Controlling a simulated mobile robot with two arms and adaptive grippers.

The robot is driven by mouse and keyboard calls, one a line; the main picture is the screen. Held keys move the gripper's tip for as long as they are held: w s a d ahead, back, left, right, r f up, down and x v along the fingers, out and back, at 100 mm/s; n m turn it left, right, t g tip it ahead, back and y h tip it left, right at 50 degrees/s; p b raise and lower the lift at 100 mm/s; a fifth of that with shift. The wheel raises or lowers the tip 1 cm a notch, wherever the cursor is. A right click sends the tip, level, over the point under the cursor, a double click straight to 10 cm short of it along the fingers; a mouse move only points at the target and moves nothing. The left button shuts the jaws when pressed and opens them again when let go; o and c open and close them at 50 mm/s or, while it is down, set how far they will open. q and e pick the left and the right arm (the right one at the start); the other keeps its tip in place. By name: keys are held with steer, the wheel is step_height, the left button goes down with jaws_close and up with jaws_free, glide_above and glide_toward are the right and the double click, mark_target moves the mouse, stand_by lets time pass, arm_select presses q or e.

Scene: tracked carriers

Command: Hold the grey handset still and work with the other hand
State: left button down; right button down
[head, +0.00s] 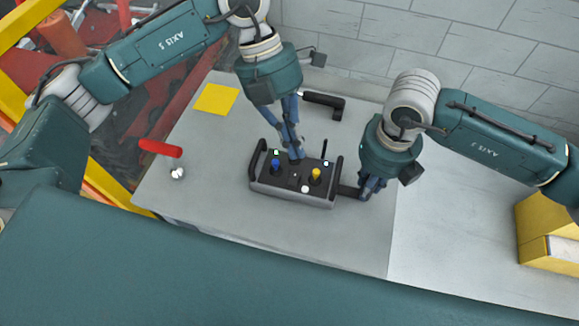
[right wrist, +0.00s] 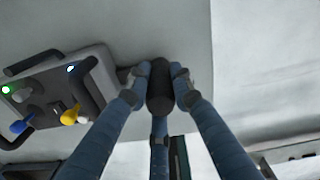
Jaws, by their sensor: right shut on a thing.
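The grey handset (head: 300,193) lies on the table, with a blue stick (head: 275,165), a yellow stick (head: 315,175), a white knob (head: 305,189) and a thin black antenna on its dark top. My right gripper (right wrist: 160,88) is shut on a black grip (right wrist: 158,98) that sticks out from the handset's side. In the head view the right gripper (head: 362,190) is at the handset's right end. My left gripper (head: 294,155) points down at the middle of the handset's far edge. Its fingertips are close together there; I cannot tell whether they touch or hold anything.
A yellow square (head: 215,98) and a black angled handle (head: 325,103) lie toward the back of the table. A red handle (head: 160,149) and a small silvery piece (head: 177,174) are at left. A yellow box (head: 548,235) stands far right. The table (head: 220,220) is bare in front.

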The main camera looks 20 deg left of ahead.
arm_select(q)
steer(key=a+n+h, duration=0.1)
steer(key=n, duration=0.3)
steer(key=a+n+h, duration=0.1)
steer(key=n, duration=0.3)
steer(key=a+r+n+h, duration=0.1)
steer(key=a+n, duration=0.1)
steer(key=n, duration=0.2)
steer(key=shift+n, duration=0.3)
steer(key=a+n, duration=0.1)
steer(key=n, duration=0.2)
steer(key=a+r+n+t+h, duration=0.1)
steer(key=n, duration=0.2)
steer(key=a+n+h, duration=0.1)
steer(key=a+n, duration=0.1)
steer(key=n, duration=0.2)
steer(key=shift+w+r+t, duration=0.2)
steer(key=shift+r+t, duration=0.15)
steer(key=shift+t, duration=0.05)
glide_above(294, 179)
steer(key=a, duration=0.2)
steer(key=f, duration=0.6)
steer(key=shift+w+d+f, duration=0.2)
steer(key=shift+f, duration=0.1)
steer(key=f, duration=0.3)
steer(key=shift+s+d+f, duration=0.15)
steer(key=shift+s+f, duration=0.05)
steer(key=shift+f, duration=0.5)
